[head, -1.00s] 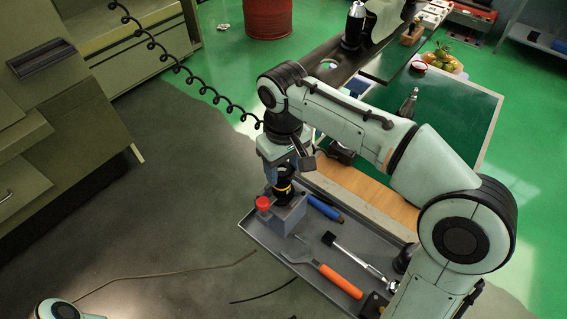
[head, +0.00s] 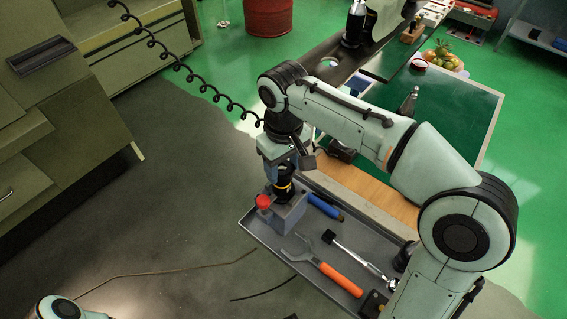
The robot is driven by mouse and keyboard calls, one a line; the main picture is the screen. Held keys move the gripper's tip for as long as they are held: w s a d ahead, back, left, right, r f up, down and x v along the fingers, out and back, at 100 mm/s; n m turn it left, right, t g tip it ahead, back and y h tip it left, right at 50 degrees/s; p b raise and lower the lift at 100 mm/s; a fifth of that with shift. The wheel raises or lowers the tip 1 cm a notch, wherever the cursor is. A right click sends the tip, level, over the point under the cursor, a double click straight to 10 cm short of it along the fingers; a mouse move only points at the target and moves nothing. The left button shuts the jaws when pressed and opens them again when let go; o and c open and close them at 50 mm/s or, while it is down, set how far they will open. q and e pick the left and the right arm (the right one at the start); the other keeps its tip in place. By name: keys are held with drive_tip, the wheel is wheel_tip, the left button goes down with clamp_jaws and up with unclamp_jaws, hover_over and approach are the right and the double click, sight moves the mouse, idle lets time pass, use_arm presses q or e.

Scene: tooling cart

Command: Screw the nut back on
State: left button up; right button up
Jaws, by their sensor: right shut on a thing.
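My right gripper (head: 284,175) points down over the grey holding block (head: 288,212) at the tray's left end. It is shut at the top of a black tool holder with a yellow band (head: 284,190), which stands upright in the block. The nut is hidden by the jaws and wrist, so I cannot see its threads or how it sits. A red knob (head: 263,201) sticks up at the block's left side. Only a part of my left arm shows at the bottom left; its gripper is out of view.
The grey tray (head: 262,232) also holds an orange-handled spanner (head: 335,276), a black-headed wrench (head: 352,254) and a blue-handled tool (head: 325,208). Behind it is a green-topped bench (head: 450,115). A black coiled cord (head: 190,75) hangs left of my right arm.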

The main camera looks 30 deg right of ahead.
drive_tip(key=shift+f, duration=0.8)
idle(1.3)
drive_tip(key=m, duration=0.4)
drive_tip(key=shift+w+a+m, duration=0.1)
drive_tip(key=shift+a+m, duration=0.05)
drive_tip(key=shift+m, duration=0.25)
drive_tip(key=shift+m+p, duration=0.3)
drive_tip(key=shift+m, duration=0.3)
drive_tip(key=m, duration=0.5)
drive_tip(key=shift+w+a+p, duration=0.1)
drive_tip(key=shift+a+p, duration=0.05)
drive_tip(key=shift+p, duration=0.15)
drive_tip(key=shift+m, duration=0.5)
